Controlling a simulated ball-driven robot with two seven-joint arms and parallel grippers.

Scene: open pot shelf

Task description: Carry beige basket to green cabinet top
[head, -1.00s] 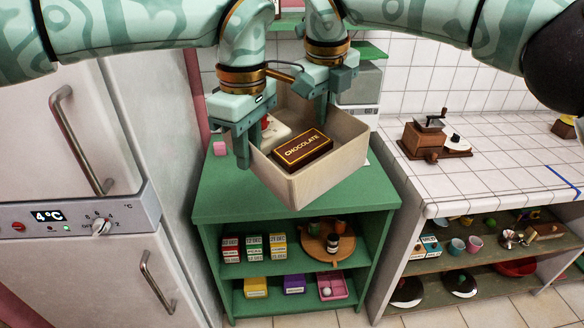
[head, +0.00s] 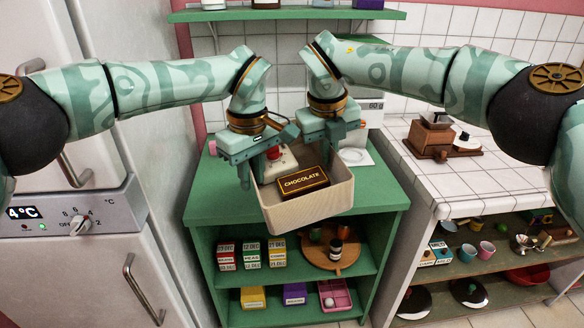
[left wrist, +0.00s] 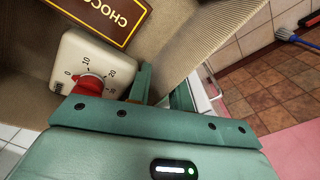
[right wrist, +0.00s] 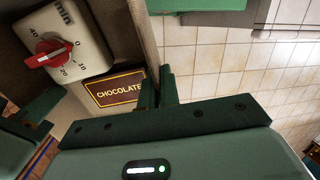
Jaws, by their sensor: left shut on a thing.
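The beige basket (head: 318,209) hangs tilted between my two grippers, overlapping the front edge of the green cabinet top (head: 375,193) in the head view. I cannot tell its height above the top. A chocolate box (head: 303,181) and a white timer with a red knob (head: 283,160) are inside. My left gripper (head: 252,176) is shut on the basket's left wall; the wall also shows between its fingers in the left wrist view (left wrist: 160,88).
A white kitchen scale (head: 358,145) stands at the back right of the cabinet top. The fridge (head: 110,130) is at left, a tiled counter (head: 460,185) with a coffee grinder (head: 431,136) at right. A green wall shelf (head: 285,14) is above.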

